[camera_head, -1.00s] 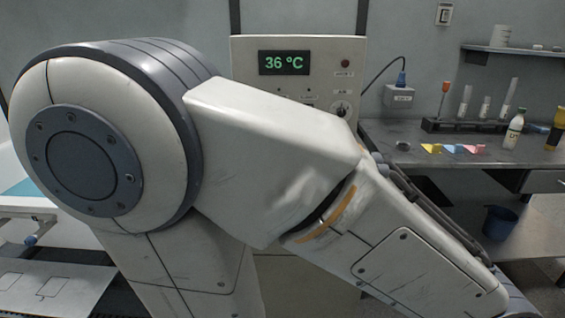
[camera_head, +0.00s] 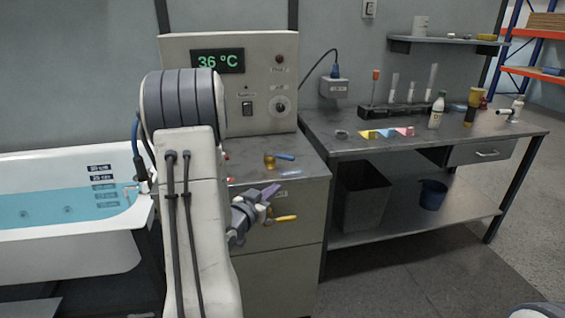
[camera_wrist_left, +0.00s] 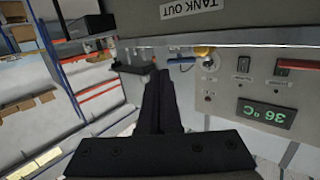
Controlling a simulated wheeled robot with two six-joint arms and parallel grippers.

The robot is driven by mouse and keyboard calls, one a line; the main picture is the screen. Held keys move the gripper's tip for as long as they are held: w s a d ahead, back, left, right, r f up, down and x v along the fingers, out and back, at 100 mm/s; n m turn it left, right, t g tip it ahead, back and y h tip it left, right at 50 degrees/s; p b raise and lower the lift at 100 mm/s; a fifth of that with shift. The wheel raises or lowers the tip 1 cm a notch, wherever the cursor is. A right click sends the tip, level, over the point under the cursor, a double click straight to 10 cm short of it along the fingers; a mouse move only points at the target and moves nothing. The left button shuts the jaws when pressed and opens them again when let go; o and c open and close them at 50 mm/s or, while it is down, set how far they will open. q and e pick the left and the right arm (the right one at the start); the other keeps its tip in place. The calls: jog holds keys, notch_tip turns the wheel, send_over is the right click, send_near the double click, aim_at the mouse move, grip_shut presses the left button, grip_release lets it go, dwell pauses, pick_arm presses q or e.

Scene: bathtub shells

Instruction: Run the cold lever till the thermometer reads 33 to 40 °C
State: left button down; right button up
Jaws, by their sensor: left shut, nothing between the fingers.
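The thermometer display (camera_head: 217,61) on the grey control cabinet reads 36 °C in green; it also shows upside down in the wrist view (camera_wrist_left: 266,113). A blue-handled lever (camera_head: 284,156) sits on a brass fitting at the cabinet's ledge, and it shows in the wrist view (camera_wrist_left: 181,61). A yellow-handled lever (camera_head: 284,218) is on the cabinet front below. I cannot read which lever is marked cold. My left gripper (camera_head: 271,191) is shut and empty in front of the cabinet, between the two levers in the picture. Its closed fingers (camera_wrist_left: 160,88) show in the wrist view.
A white bathtub (camera_head: 75,252) with blue water stands at the left, partly behind my arm. A steel workbench (camera_head: 460,148) with tubes, bottles and coloured pieces is at the right. A dark bin (camera_head: 360,198) and blue bucket (camera_head: 433,194) are under it. Floor in front is clear.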

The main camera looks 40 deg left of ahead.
pick_arm(q)
jog(key=s+a+r+t+y, duration=0.1)
jog(key=s+a, duration=0.1)
jog(key=a, duration=0.1)
jog(key=n+p, duration=0.1)
jog(key=p, duration=0.1)
send_near(285, 158)
jog(key=x, duration=0.7)
jog(key=shift+f, duration=0.1)
pick_arm(e)
notch_tip(285, 158, up, 2)
jog(key=shift+r, duration=0.1)
pick_arm(q)
jog(key=shift+s, duration=0.1)
pick_arm(e)
jog(key=shift+d, duration=0.1)
